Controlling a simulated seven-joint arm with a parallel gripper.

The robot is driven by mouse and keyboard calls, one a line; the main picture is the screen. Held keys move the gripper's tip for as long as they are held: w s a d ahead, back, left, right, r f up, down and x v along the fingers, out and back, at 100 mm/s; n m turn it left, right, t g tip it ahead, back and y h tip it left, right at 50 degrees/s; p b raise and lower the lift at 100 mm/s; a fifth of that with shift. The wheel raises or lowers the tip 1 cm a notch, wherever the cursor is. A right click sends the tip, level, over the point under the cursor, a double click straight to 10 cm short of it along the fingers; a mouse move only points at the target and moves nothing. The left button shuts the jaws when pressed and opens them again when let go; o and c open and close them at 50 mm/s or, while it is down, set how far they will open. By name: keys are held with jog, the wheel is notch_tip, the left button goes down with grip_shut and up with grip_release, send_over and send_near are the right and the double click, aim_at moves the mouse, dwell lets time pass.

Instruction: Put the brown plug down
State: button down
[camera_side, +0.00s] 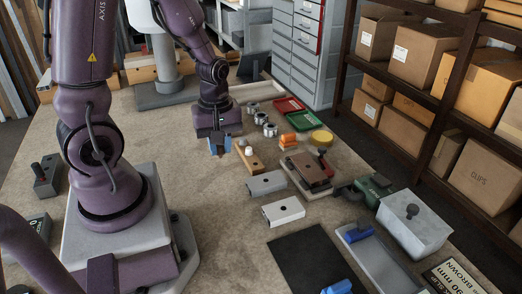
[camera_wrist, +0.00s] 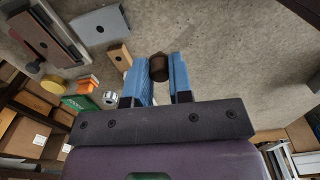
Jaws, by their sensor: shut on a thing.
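The brown plug (camera_wrist: 158,68) is a dark, short cylinder held between the two blue fingers of my gripper (camera_wrist: 157,80) in the wrist view. In the side view my gripper (camera_side: 220,147) hangs fingers down over the far part of the table, left of a small wooden block (camera_side: 249,160). I cannot make out the plug there, and whether it touches the table is unclear. The wooden block also shows in the wrist view (camera_wrist: 120,57), beside the fingers and apart from the plug.
A grey profile (camera_side: 266,184) and a white profile (camera_side: 283,211), each with a dark hole, lie nearby. A brown board (camera_side: 308,172), orange blocks (camera_side: 287,139), yellow roll (camera_side: 322,139) and green tray (camera_side: 300,129) stand right. Bare tabletop lies left of the profiles.

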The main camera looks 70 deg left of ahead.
jog(key=w+d+r, duration=0.1)
jog(key=w+d, duration=0.1)
jog(key=w, duration=0.3)
jog(key=w+d+r, duration=0.2)
jog(key=w, duration=0.3)
jog(key=shift+n, duration=0.3)
jog(key=w+a+f, duration=0.1)
jog(key=w+f, duration=0.2)
jog(key=w, duration=0.1)
jog(key=w+a+f, duration=0.1)
jog(key=w+f, duration=0.2)
jog(key=w, duration=0.1)
jog(key=w+a+f, duration=0.1)
jog(key=w+f, duration=0.2)
jog(key=w, duration=0.1)
jog(key=shift+w+a+f, duration=0.15)
jog(key=shift+w+f, duration=0.2)
jog(key=shift+w, duration=0.05)
jog(key=shift+w+f, duration=0.25)
jog(key=shift+f, duration=1.55)
jog(key=shift+f, duration=0.1)
jog(key=shift+f, duration=0.4)
jog(key=c, duration=1)
grip_release()
